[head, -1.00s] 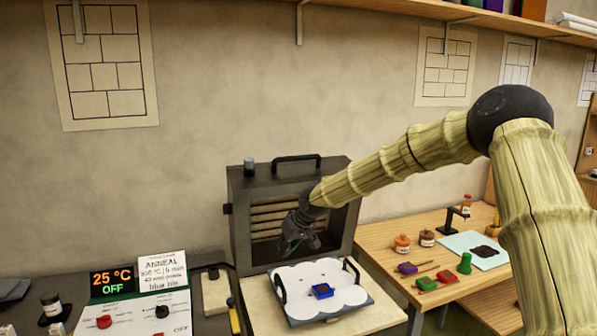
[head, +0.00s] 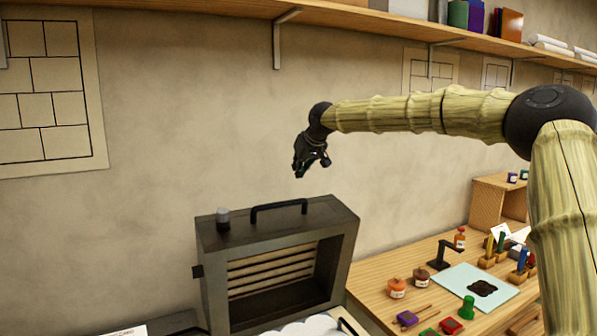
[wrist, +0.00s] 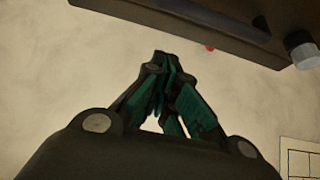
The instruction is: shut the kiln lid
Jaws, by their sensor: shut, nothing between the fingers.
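The kiln (head: 345,240) is a dark grey box. Its front is open towards me and shows a ribbed tan lining. A black bar handle (head: 279,207) and a small pale-topped knob (head: 222,216) stand on its top. I cannot tell which part is the lid or how it is hinged. My gripper (head: 302,170) is shut and empty, in the air above the kiln's top right, apart from the handle. In the wrist view its fingers (wrist: 163,62) meet at the tips, with the kiln's dark edge (wrist: 190,28) and the knob (wrist: 303,52) beyond.
A white padded tray (head: 305,327) shows partly in front of the kiln. A wooden bench (head: 375,268) at right holds jars, coloured blocks and a pale mat (head: 455,287). A wall shelf (head: 350,28) runs above my gripper. Bare wall lies behind it.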

